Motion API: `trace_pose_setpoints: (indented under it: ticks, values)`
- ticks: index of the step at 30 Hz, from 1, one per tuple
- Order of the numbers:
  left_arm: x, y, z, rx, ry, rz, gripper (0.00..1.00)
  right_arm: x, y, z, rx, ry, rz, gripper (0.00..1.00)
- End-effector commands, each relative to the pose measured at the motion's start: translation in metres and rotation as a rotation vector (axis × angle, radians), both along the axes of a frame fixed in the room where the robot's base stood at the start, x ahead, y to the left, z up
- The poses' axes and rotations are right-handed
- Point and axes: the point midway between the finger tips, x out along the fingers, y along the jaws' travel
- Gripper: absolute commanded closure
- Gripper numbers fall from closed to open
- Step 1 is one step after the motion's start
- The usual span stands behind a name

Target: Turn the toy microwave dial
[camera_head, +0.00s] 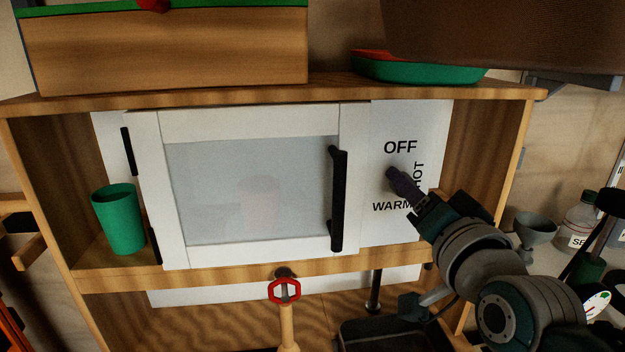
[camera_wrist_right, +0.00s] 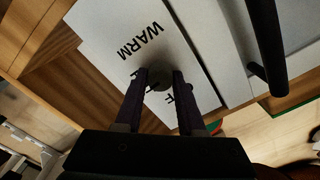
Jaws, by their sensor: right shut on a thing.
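The white toy microwave (camera_head: 250,185) stands in a wooden shelf, its windowed door and black handle (camera_head: 338,200) at the front. Its right-hand panel (camera_head: 430,125) is printed OFF, HOT and WARM. My right gripper (camera_head: 397,178) reaches this panel from the lower right, its fingers between the words. In the right wrist view the dark fingers (camera_wrist_right: 161,74) are shut on a round grey dial (camera_wrist_right: 159,82), one on each side. The fingers cover much of the dial, so its exact setting cannot be told. My left gripper is in neither view.
A green cup (camera_head: 119,219) stands left of the microwave. A wooden box (camera_head: 165,48) and a green tray (camera_head: 420,72) sit on the shelf top. A red-handled valve (camera_head: 284,291) and black sink (camera_head: 385,335) are below. A funnel (camera_head: 535,228) and bottle (camera_head: 580,218) are at right.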

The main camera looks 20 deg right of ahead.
Motion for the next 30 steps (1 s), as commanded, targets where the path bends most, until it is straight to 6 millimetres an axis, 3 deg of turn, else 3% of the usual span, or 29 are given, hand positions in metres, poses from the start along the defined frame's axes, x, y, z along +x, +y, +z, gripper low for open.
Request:
trace_pose_setpoints:
  ticks: [30]
  values:
    - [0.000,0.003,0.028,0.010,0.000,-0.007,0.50,0.001,0.002,0.001,-0.883,0.212,-0.002,1.00]
